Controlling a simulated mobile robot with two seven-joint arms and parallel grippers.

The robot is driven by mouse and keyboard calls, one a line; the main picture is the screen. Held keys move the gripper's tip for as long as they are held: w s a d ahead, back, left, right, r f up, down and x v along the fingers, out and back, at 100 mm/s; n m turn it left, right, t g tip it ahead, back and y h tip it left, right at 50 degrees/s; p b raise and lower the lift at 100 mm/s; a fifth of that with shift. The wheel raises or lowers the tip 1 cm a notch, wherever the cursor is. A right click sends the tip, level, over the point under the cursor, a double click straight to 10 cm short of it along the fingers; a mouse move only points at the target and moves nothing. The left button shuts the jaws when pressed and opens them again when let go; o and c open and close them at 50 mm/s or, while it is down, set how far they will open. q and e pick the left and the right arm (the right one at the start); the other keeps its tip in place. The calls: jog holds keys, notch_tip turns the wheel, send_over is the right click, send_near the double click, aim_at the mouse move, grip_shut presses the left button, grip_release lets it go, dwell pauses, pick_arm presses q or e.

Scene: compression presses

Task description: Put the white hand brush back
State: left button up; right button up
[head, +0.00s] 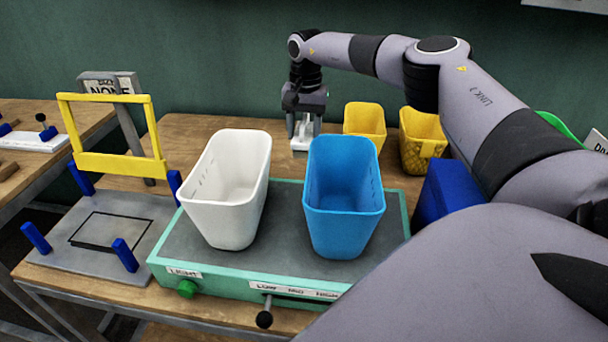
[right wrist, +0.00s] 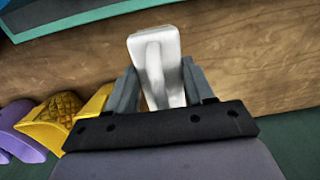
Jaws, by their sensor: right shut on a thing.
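My right gripper (head: 304,118) reaches down behind the white bin and the blue bin, near the back of the wooden table. It is shut on the white hand brush (head: 302,139), which shows just below the fingers. In the right wrist view the white brush (right wrist: 156,62) stands out between the two grey fingers, with the wooden tabletop behind it. I cannot tell whether the brush touches the table. My left gripper is not in view.
A white bin (head: 226,190) and a blue bin (head: 343,197) stand on a green-edged platform (head: 280,262). Two yellow bins (head: 365,122) and a blue block (head: 447,190) are on the right. A yellow frame (head: 112,164) stands over a grey plate on the left.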

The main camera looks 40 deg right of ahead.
notch_tip(320, 180, down, 14)
jog(key=shift+r, duration=0.15)
jog(key=shift+b, duration=0.3)
jog(key=o, duration=1)
notch_tip(320, 180, up, 12)
jog(key=shift+s+d+r, duration=0.1)
jog(key=shift+d, duration=0.05)
dwell(0.3)
